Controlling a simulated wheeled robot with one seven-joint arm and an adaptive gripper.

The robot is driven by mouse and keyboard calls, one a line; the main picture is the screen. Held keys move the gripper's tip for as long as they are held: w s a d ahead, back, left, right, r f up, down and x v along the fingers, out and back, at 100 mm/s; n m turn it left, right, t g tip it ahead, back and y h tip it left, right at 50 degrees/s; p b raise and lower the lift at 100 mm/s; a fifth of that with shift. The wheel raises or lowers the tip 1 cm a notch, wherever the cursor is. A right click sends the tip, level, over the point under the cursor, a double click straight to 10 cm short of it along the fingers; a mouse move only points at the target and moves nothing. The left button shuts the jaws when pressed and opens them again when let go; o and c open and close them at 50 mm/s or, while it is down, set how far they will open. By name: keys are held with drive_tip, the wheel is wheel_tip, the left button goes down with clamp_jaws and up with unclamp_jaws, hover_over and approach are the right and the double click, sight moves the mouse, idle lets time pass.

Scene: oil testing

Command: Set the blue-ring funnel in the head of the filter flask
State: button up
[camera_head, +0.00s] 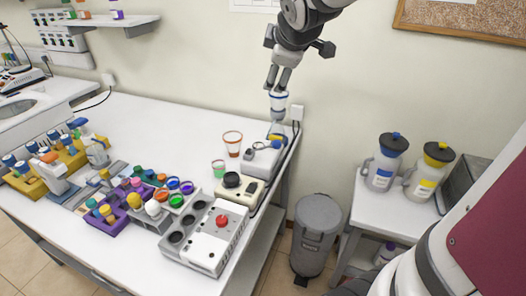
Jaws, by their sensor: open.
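The blue-ring funnel (278,103) is a small clear cup with a blue band. It is upright at the table's back right corner. My gripper (277,90) points down from above, with its fingertips at the funnel's rim. The gripper is open; whether its fingers touch the funnel is too small to tell. Directly below the funnel is a small blue-and-grey piece (277,135), which may be the head of the filter flask. The flask's body is not clearly visible, and I cannot tell whether the funnel is seated in it.
An orange-ring cup (232,138) and a green-ring cup (218,169) stand left of a white device (262,160). A control box with a red knob (222,220) is at the front. Racks with coloured caps fill the left. The table's back middle is clear.

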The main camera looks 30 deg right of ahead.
drive_tip(key=s+a+f+m+g+y, duration=0.2)
drive_tip(key=s+a+m, duration=0.3)
drive_tip(key=s+a, duration=0.3)
drive_tip(key=s+a+f+m+g+y, duration=0.1)
drive_tip(key=s+a+f+m, duration=0.2)
drive_tip(key=s, duration=1.2)
drive_tip(key=a+m, duration=0.2)
drive_tip(key=a, duration=0.3)
drive_tip(key=shift+s+g+y, duration=0.3)
drive_tip(key=shift+g+y, duration=0.1)
